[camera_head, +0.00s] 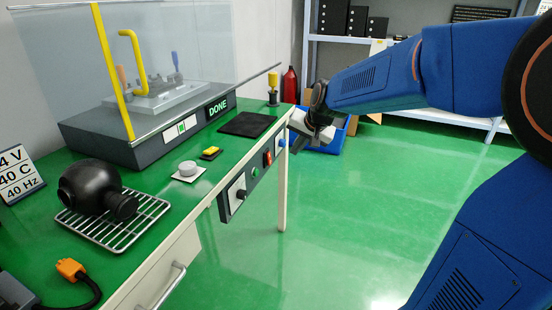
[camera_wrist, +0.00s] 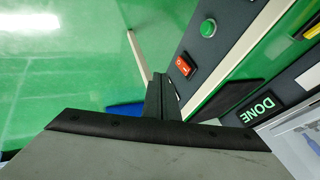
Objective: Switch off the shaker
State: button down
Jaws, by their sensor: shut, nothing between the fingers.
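The shaker (camera_head: 150,115) stands on the green bench behind a clear shield, and its display (camera_head: 216,107) reads DONE; the display also shows in the wrist view (camera_wrist: 262,108). On the control panel along the bench's front edge are a red rocker switch (camera_head: 267,158), a green button (camera_head: 255,172) and a black knob (camera_head: 240,194). In the wrist view the red switch (camera_wrist: 183,66) and green button (camera_wrist: 208,28) lie right of the fingers. My gripper (camera_wrist: 160,82) is shut and empty, apart from the panel. In the head view my gripper (camera_head: 305,128) is beyond the panel's far end, its fingertips hard to make out.
A black flask-like vessel (camera_head: 90,187) lies on a wire rack (camera_head: 127,232). A white round knob (camera_head: 188,169), a yellow button (camera_head: 211,151) and a dark mat (camera_head: 247,124) are on the bench. A blue bin (camera_head: 338,138) stands behind my gripper. The floor in front is clear.

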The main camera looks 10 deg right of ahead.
aim_at(269, 159)
dwell(0.3)
jog(key=w+a+f, duration=0.4)
jog(key=w+f, duration=0.3)
jog(key=f, duration=0.2)
jog(key=shift+w+a, duration=0.35)
jog(key=shift+r, duration=0.1)
jog(key=shift+w+a+f, duration=0.2)
jog(key=shift+r, duration=0.15)
dwell(0.3)
